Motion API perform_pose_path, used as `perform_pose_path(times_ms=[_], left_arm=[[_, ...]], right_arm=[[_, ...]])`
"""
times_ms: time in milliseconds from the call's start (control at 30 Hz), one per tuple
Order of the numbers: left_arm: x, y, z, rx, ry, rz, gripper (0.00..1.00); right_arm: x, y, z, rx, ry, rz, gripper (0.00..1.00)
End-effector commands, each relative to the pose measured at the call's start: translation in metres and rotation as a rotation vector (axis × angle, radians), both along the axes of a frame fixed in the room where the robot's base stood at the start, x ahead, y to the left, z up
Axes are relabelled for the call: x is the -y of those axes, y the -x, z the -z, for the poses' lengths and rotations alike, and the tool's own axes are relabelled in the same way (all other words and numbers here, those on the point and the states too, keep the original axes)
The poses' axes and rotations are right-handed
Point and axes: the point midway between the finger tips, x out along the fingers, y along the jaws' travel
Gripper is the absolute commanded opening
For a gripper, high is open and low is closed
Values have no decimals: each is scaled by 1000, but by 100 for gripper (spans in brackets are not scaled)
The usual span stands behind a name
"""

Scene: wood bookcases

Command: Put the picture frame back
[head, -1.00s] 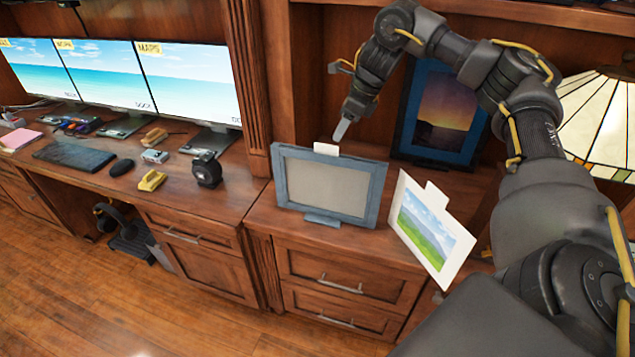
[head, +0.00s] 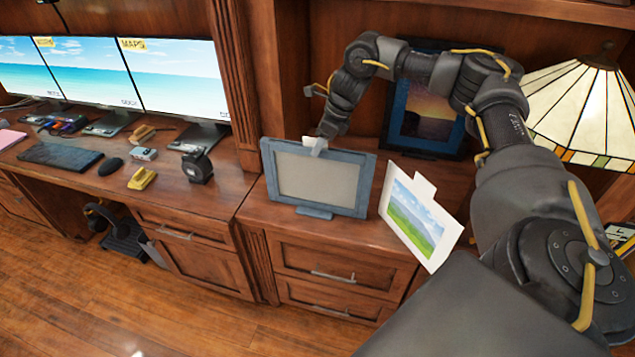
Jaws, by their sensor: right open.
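A blue-grey picture frame (head: 317,178) with a plain grey panel stands upright on the wooden cabinet top (head: 252,218). My right gripper (head: 316,147) is at the frame's top edge, near its middle. It is open; whether a finger touches the frame cannot be told. A white card with a landscape picture (head: 417,217) and a tab on top leans at a tilt to the right of the frame. A second, dark blue frame (head: 428,120) with a sunset picture stands behind, partly hidden by my right arm. My left gripper is out of view.
A stained-glass lamp (head: 583,115) stands at the right, beyond my right arm. A wooden post (head: 233,85) divides the cabinet from the desk with monitors (head: 180,85), a keyboard (head: 60,156) and a black tape dispenser (head: 197,166).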

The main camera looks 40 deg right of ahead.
Motion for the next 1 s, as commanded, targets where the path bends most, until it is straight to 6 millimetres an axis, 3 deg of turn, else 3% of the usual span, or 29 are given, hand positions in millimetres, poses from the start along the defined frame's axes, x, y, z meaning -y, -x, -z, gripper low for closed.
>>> perform_pose_path(times_ms=[233,1000], left_arm=[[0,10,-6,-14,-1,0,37],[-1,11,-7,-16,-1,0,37]], right_arm=[[-5,-7,20,0,0,1,41],[-5,-7,26,0,0,1,41]])
